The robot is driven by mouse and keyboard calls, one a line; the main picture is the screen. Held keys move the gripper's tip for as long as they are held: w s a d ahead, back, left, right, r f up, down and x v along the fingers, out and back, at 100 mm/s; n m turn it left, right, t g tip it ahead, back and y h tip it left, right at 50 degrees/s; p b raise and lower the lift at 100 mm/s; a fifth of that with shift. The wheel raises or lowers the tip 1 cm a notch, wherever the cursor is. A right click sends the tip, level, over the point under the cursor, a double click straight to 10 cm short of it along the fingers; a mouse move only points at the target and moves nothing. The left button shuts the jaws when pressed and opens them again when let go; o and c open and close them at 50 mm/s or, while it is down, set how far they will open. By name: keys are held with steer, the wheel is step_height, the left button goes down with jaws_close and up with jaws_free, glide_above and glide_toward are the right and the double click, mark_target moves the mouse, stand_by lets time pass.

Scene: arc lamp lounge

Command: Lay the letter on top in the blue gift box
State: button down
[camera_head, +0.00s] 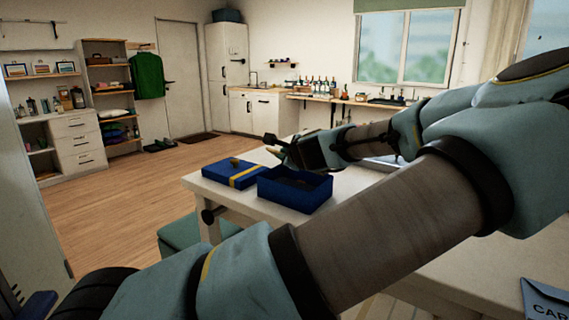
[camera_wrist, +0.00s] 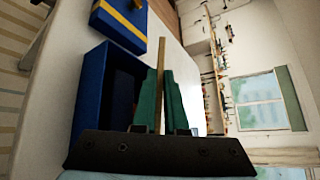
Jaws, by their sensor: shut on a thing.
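The open blue gift box (camera_head: 310,196) stands on the white table, and its inside is dark. My gripper (camera_head: 274,146) is above the box, at its far side in the head view. In the wrist view my gripper (camera_wrist: 160,90) is shut on a thin, flat tan thing (camera_wrist: 161,55), seen edge-on between the green fingers. It looks like the letter, but its face is hidden. The box (camera_wrist: 92,90) lies left of the fingers in the wrist view, and the held thing is apart from it.
A blue lid with a yellow ribbon (camera_head: 232,174) lies left of the box on the table (camera_head: 205,186). A blue item marked "CAR" (camera_head: 545,298) is at the lower right. A green seat (camera_head: 180,233) stands by the table. The wooden floor to the left is clear.

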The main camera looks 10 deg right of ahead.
steer(key=shift+f, duration=1.3)
steer(key=shift+f, duration=0.65)
steer(key=c, duration=1)
jaws_free()
steer(key=shift+o, duration=0.2)
steer(key=shift+r, duration=0.1)
